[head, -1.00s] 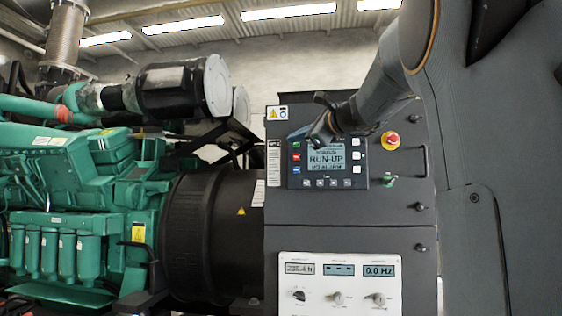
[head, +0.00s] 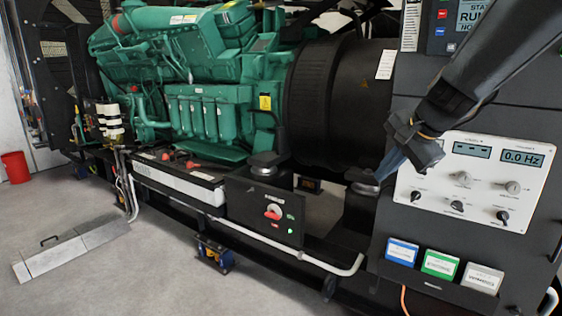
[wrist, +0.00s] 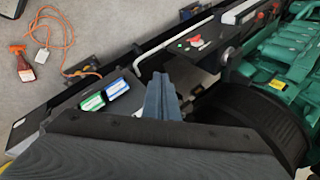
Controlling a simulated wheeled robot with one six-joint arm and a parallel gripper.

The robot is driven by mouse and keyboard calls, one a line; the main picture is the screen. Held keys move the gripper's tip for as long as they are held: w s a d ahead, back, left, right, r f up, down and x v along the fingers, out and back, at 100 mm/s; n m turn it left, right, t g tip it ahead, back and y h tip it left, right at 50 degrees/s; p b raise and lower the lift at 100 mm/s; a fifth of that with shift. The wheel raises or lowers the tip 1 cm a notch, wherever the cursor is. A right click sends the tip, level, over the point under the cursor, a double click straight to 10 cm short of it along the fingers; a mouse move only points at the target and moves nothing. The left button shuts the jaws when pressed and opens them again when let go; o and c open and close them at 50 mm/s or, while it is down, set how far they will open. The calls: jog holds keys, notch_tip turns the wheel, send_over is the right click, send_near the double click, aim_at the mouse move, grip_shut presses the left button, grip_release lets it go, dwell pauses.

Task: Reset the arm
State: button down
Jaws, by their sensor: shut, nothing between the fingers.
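My gripper (head: 386,168) shows in the head view at the left edge of the white knob panel (head: 470,180). Its bluish fingers are together and point down and left, with nothing held. In the wrist view the shut fingers (wrist: 161,98) stand in the picture's middle, above the dark genset base. My arm reaches in from the upper right in the head view and covers part of the dark control cabinet (head: 545,120). Whether the fingers touch anything is hard to tell, but they seem to be in free air.
The green engine (head: 200,90) and black generator housing (head: 335,95) fill the back. A switch box with a red knob (head: 273,212) sits on the base frame. Blue, green and white cards (head: 440,264) hang below the panel. A red bucket (head: 15,167) stands left.

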jog(key=s+a+f+n+g+h, duration=0.1)
jog(key=s+a+f+n+g, duration=0.1)
jog(key=s+f+n, duration=0.4)
jog(key=s+a+f+n+g+h, duration=0.1)
jog(key=s+a+f+n+g, duration=0.2)
jog(key=s+f, duration=1.1)
jog(key=s+a+n, duration=0.1)
jog(key=s+n, duration=0.1)
jog(key=n, duration=0.1)
jog(key=shift+f+n+g, duration=0.25)
jog(key=shift+n+g, duration=0.05)
jog(key=shift+d, duration=0.15)
